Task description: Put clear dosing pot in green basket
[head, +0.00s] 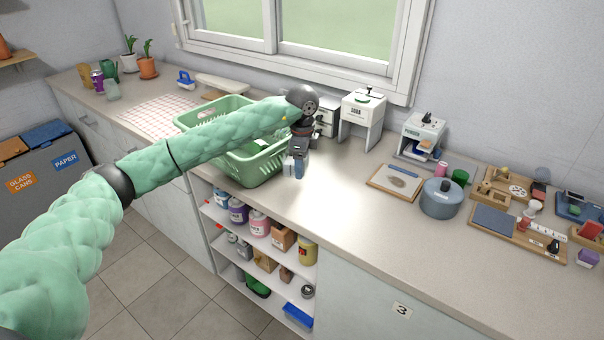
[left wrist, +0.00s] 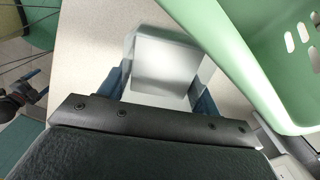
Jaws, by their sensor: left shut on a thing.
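My left gripper (head: 297,168) is in front of the green basket's right end in the head view, above the counter. In the left wrist view its two blue fingers are shut on the clear dosing pot (left wrist: 167,62), a pale, see-through, box-like thing. In the head view the pot is small and hard to make out at the fingertips. The green basket (head: 262,168) stands on the counter behind my left forearm, which hides part of it. Its slotted wall (left wrist: 245,55) is close beside the pot in the left wrist view. The pot is outside the basket.
A white dispenser (head: 360,118) stands at the back, right of the basket. The counter in front of the dispenser is clear. Dark and blue parts at the wrist view's left edge look like my right gripper.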

